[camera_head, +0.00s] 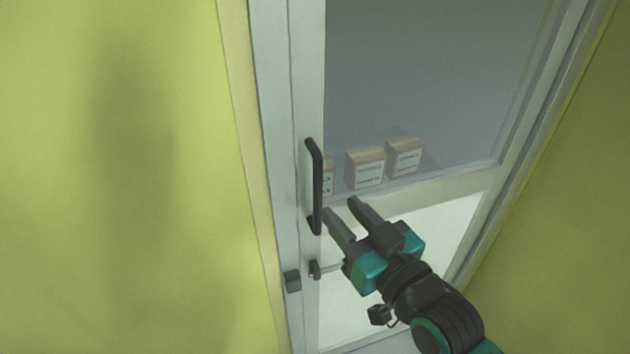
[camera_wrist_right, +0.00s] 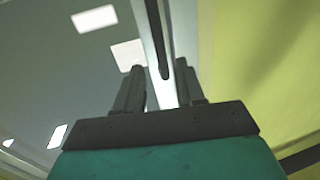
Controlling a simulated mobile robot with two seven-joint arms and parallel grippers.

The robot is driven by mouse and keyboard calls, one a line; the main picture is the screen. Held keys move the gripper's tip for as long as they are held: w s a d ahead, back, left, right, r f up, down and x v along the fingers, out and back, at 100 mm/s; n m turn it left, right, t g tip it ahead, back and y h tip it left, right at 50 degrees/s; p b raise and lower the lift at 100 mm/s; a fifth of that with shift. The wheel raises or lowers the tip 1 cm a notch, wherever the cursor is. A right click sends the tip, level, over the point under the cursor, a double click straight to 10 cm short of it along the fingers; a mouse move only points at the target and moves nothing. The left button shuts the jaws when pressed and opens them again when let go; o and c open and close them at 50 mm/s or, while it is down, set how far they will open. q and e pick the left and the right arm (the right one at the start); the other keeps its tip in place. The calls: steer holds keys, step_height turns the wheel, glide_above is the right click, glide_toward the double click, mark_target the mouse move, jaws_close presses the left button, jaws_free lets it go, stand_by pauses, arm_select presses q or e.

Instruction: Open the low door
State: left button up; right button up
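The low door (camera_head: 410,215) is a pale framed door with a glass upper pane and a white lower panel, and it looks closed. Its black vertical bar handle (camera_head: 314,188) is on the left stile. A small lever (camera_head: 316,269) sits below the handle. My right gripper (camera_head: 341,206) is open in front of the door, just right of the handle's lower part in the head view. In the right wrist view the handle (camera_wrist_right: 156,45) shows between the lines of the two fingers (camera_wrist_right: 160,72); I cannot tell if they touch it. My left gripper is not in view.
Several cartons (camera_head: 366,167) stand behind the glass. A small dark block (camera_head: 292,281) is on the frame left of the lever. Yellow-green walls (camera_head: 110,180) flank the door on both sides.

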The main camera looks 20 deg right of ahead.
mark_target(320, 188)
steer(key=x, duration=0.8)
steer(key=shift+w+a, duration=0.1)
steer(key=shift+w, duration=0.15)
jaws_close()
